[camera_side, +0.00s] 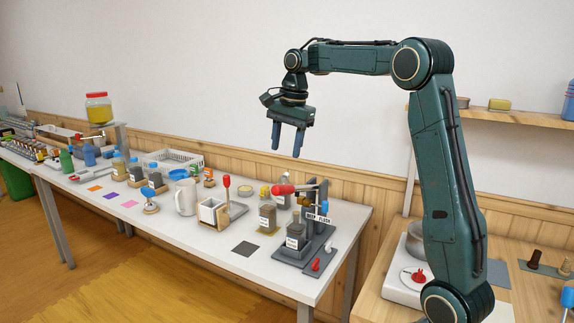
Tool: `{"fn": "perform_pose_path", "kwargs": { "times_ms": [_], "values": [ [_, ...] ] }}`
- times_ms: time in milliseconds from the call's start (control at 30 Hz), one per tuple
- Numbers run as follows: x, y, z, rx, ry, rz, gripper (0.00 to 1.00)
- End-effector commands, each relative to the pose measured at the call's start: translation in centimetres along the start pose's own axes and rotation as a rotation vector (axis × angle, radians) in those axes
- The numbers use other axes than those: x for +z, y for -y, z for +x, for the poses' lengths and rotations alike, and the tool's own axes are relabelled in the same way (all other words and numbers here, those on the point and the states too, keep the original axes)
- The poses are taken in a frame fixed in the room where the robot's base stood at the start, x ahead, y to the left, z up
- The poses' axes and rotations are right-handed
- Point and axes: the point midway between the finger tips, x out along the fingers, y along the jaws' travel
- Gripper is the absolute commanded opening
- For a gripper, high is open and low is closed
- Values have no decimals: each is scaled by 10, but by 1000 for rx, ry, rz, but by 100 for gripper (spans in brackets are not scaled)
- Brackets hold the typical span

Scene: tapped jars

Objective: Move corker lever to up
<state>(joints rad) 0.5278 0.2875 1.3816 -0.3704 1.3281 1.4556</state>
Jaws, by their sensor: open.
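What looks like the corker is a dark grey stand (322,237) near the right end of the white table. Its lever (283,190) has a thick red grip and lies roughly level, with the grip pointing left. A dark bottle (294,238) with a pale label stands on the stand's base, below the lever. My gripper (286,153) is open and empty, fingers pointing down. In the picture it is above the red grip and apart from it; the depth between them is hard to tell.
Left of the stand are a labelled jar (267,219), a wooden-based device with an upright red-knobbed lever (227,184), and a white mug (185,197). A small red lever (316,265) sits at the stand's front right. A dark square (245,248) lies on clear tabletop.

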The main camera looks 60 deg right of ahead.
Motion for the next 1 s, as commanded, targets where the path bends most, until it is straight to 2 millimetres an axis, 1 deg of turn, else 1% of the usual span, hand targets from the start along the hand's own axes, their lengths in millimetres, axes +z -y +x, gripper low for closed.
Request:
{"fn": "perform_pose_path", "kwargs": {
  "times_ms": [100,300,567,767,1000],
  "values": [
    [3,-3,-4,3,-13,0,48],
    [3,-4,-5,5,-19,2,48],
    [3,-4,1,6,-17,3,48],
    [3,-4,19,7,-16,1,48],
    [2,-5,53,9,-17,2,48]
  ]
}}
